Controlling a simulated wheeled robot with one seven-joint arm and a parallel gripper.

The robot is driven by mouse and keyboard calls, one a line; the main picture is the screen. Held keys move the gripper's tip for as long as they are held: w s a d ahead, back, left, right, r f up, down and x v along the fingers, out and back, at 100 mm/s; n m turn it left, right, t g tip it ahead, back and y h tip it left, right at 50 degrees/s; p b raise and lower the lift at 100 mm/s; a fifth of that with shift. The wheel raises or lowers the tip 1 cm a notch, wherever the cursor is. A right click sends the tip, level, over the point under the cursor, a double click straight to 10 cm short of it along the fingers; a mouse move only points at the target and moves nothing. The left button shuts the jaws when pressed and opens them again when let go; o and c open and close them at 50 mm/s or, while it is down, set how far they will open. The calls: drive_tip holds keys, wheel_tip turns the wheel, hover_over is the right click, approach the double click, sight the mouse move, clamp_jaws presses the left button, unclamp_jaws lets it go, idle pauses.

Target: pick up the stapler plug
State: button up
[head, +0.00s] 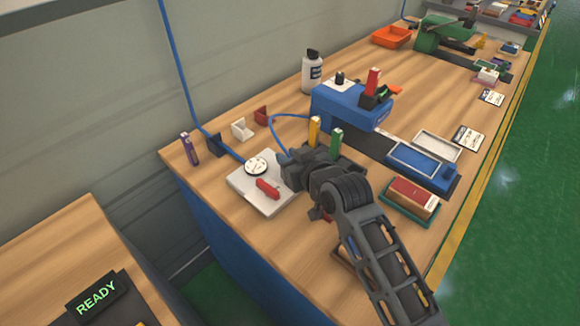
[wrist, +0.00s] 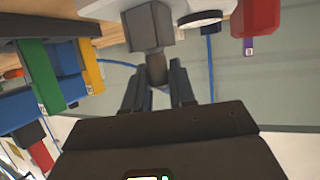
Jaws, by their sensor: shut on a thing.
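The stapler plug (wrist: 150,28) is a dark grey block with a round neck, seen at the top of the wrist view. My gripper (wrist: 158,88) has its two dark fingers closed around the neck of the plug. In the head view my gripper (head: 303,176) is beside the right edge of a white panel (head: 247,198); there the plug is hard to tell from the dark fingers. A thin blue cable (head: 273,130) runs from the blue stapler machine (head: 335,112) down to the gripper area.
The panel has a round dial (head: 256,166) and a red lever (head: 268,188). Yellow (head: 314,131) and green (head: 336,143) upright blocks stand close behind my gripper. A red-topped box (head: 413,193) sits to the right. A purple item (head: 189,148) stands at the left edge.

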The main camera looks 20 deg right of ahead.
clamp_jaws()
drive_tip(key=shift+r, duration=0.15)
drive_tip(key=shift+r, duration=0.5)
drive_tip(key=s+d+r+b, duration=0.1)
drive_tip(key=s+d+r, duration=0.5)
drive_tip(key=d+r, duration=0.3)
drive_tip(key=shift+d+r+b, duration=0.35)
drive_tip(key=shift+d+r, duration=0.05)
drive_tip(key=shift+d, duration=0.15)
